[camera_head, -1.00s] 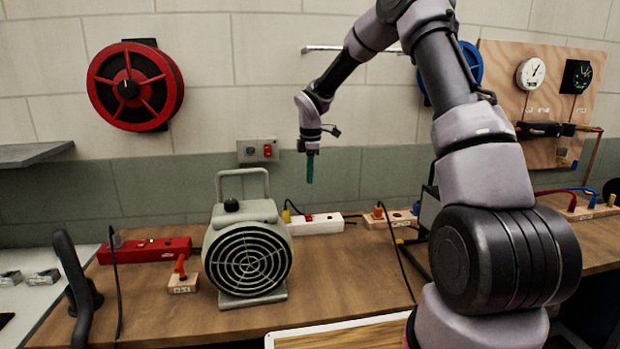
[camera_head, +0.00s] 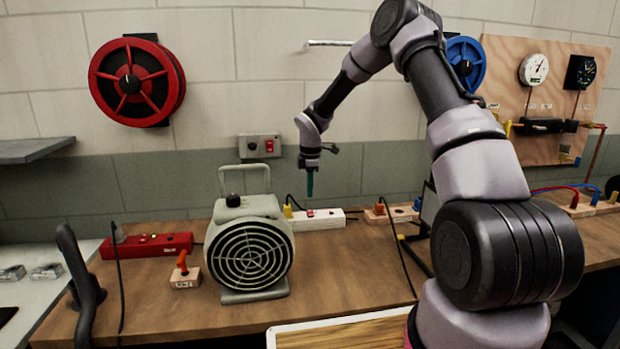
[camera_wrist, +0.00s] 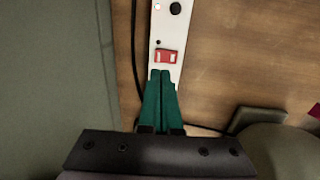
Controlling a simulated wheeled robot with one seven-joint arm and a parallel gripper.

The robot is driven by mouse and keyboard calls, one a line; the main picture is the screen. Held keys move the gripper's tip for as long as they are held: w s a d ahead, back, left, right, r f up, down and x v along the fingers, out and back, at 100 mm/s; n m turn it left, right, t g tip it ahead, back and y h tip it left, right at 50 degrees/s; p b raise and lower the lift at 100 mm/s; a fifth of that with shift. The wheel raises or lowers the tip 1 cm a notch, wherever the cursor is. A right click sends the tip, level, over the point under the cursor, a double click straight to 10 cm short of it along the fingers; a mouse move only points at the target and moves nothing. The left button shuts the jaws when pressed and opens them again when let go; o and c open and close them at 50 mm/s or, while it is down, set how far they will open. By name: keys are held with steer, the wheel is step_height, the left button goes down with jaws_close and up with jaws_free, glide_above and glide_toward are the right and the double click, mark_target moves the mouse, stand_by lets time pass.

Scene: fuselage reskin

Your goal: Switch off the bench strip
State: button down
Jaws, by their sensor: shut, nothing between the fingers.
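A white power strip (camera_head: 328,221) lies on the bench behind and right of the heater. Its red rocker switch (camera_head: 310,213) is near the strip's left end. In the wrist view the strip (camera_wrist: 171,30) runs up from my fingertips, and the red switch (camera_wrist: 167,56) shows just beyond them. My gripper (camera_head: 309,194) points down above the switch end of this strip. Its green fingers (camera_wrist: 160,75) are shut together with nothing between them. I cannot tell whether the tips touch the strip. The fingers hide the near part of the strip in the wrist view.
A grey fan heater (camera_head: 250,255) stands left of my gripper. A red strip (camera_head: 147,246) lies at the left, with a small orange-lever block (camera_head: 186,278) in front. A wall box (camera_head: 260,146) with a red switch is behind. A wooden socket block (camera_head: 392,215) stands right.

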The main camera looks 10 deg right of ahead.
mark_target(310, 214)
steer(key=shift+w+f, duration=0.2)
steer(key=shift+f, duration=1.35)
steer(key=shift+w+f, duration=0.2)
steer(key=shift+f, duration=1.35)
steer(key=shift+f, duration=0.35)
steer(key=shift+s, duration=0.15)
steer(key=shift+s, duration=0.75)
steer(key=shift+r, duration=0.1)
